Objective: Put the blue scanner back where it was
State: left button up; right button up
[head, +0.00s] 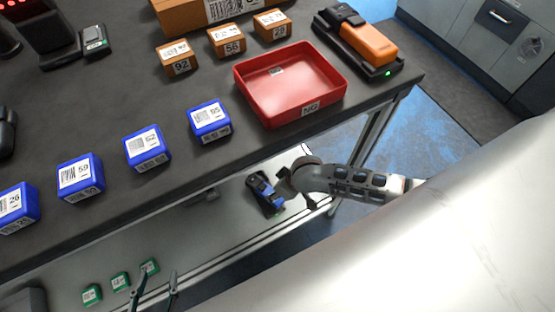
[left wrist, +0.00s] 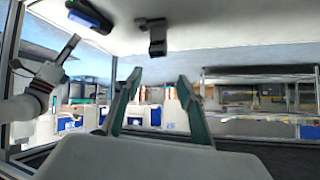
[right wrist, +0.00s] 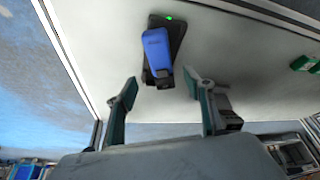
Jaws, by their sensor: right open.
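The blue scanner (head: 264,189) lies on the lower shelf under the dark table. In the right wrist view the blue scanner (right wrist: 156,50) rests on a black dock (right wrist: 178,33) with a green light lit. It also shows at the top left of the left wrist view (left wrist: 88,15). My right gripper (head: 287,188) is beside the scanner, with its fingers (right wrist: 160,82) spread and empty; the scanner appears just beyond the fingertips. My left gripper (head: 155,274) is over the shelf near the green boxes, its fingers (left wrist: 159,78) apart and empty.
Several green boxes (head: 121,281) stand on the lower shelf. On the table are a red tray (head: 318,95), several blue boxes (head: 147,147), several small brown boxes (head: 226,42) and an orange scanner (head: 366,42) on a black dock. The table edge overhangs the shelf.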

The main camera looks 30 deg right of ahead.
jog(key=v, duration=0.2)
jog(key=shift+s+d+r+p, duration=0.1)
jog(key=shift+s+r+p, duration=0.15)
jog(key=shift+r+p, duration=0.15)
dwell(0.3)
